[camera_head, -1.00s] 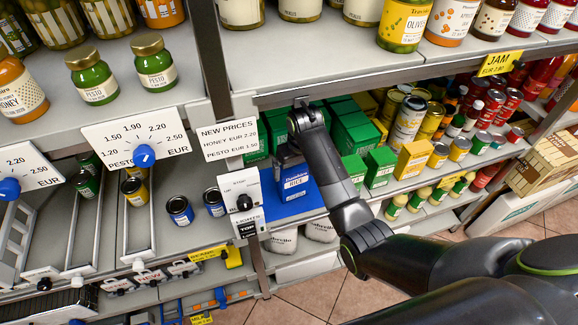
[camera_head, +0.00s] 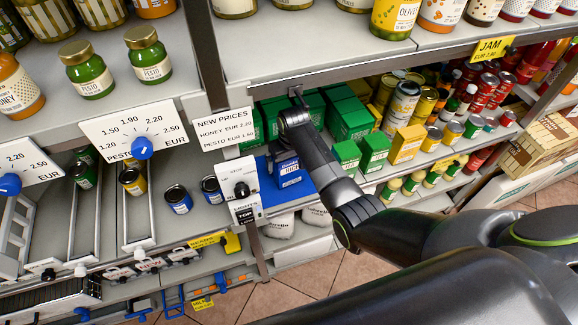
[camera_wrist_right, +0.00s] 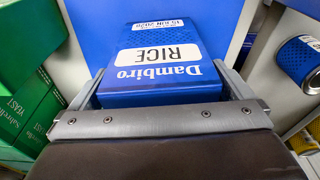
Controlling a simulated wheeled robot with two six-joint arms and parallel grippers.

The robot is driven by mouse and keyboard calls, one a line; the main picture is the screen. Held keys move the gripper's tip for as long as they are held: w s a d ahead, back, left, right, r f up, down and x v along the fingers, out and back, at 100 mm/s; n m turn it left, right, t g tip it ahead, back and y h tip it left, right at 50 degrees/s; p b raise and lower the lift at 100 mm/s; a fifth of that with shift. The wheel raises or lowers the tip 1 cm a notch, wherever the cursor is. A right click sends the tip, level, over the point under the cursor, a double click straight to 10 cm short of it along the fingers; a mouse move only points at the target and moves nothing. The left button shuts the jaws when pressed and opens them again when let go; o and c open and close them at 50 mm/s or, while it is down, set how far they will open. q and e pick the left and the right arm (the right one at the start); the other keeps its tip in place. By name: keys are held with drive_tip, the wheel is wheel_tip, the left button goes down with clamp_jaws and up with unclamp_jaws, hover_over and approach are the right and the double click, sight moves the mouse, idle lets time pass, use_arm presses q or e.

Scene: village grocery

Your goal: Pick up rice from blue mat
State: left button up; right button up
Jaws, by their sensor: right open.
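The rice is a blue box with a white label (camera_head: 289,178). It stands on the blue mat (camera_head: 306,188) on the middle shelf, partly hidden by my right arm. In the right wrist view the rice box (camera_wrist_right: 160,72) shows its "RICE" label upside down, with the blue mat (camera_wrist_right: 225,12) around its far end. My right gripper (camera_wrist_right: 161,78) is open, with one finger along each side of the box. The wrist picture does not show clear contact. In the head view the right gripper (camera_head: 284,160) is mostly hidden behind its own arm. My left gripper is not in view.
Green yeast boxes (camera_head: 348,118) stand close to the right of the mat. A dial panel (camera_head: 238,190) and blue cans (camera_head: 178,199) are on the left. The upper shelf (camera_head: 300,50) overhangs the space. White sacks (camera_head: 278,226) lie below.

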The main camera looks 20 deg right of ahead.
drive_tip(key=c, duration=0.9)
drive_tip(key=shift+c, duration=0.9)
drive_tip(key=shift+r, duration=0.15)
